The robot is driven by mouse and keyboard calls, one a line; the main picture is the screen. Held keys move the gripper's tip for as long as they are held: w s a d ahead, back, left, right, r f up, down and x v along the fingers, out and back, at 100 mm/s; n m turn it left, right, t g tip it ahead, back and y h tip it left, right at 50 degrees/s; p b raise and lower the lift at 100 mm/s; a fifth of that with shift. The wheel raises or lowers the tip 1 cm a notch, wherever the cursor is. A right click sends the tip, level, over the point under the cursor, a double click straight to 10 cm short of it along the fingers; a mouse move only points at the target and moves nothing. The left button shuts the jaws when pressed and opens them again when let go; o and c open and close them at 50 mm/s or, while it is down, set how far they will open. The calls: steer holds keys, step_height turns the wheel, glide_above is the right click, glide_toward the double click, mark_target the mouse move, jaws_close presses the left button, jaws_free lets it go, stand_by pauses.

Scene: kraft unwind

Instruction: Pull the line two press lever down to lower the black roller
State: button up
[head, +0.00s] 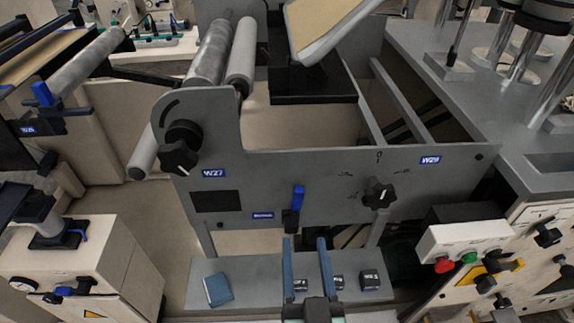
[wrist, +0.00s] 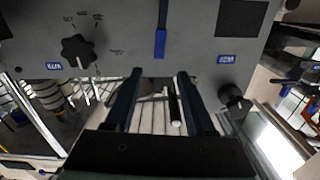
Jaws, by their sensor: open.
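A blue-handled lever (head: 298,198) stands upright on a black mount on the grey front panel (head: 335,170). It also shows in the wrist view (wrist: 160,42), which looks upside down. A small blue label (head: 262,215) beside it is too small to read. My gripper (head: 305,240) is open and empty, its two blue-grey fingers below and in front of the lever, apart from it. In the wrist view the fingertips (wrist: 159,75) lie on either side of the lever's line. I cannot make out a black roller; light grey rollers (head: 240,52) show at the top left.
A black knob (head: 379,194) is right of the lever, and a larger black knob (head: 180,155) is by the W27 label. Below the panel, a grey shelf (head: 250,290) carries a blue notebook (head: 217,289) and dark blocks. A control box (head: 465,245) with buttons stands at right.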

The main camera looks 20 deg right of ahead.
mark_target(299, 198)
steer(key=p+x, duration=0.1)
steer(key=x, duration=1.1)
steer(key=shift+w+d+f, duration=0.1)
steer(key=shift+w+d, duration=0.05)
steer(key=shift+w, duration=0.2)
steer(key=shift+c, duration=0.2)
jaws_close()
stand_by(0.9)
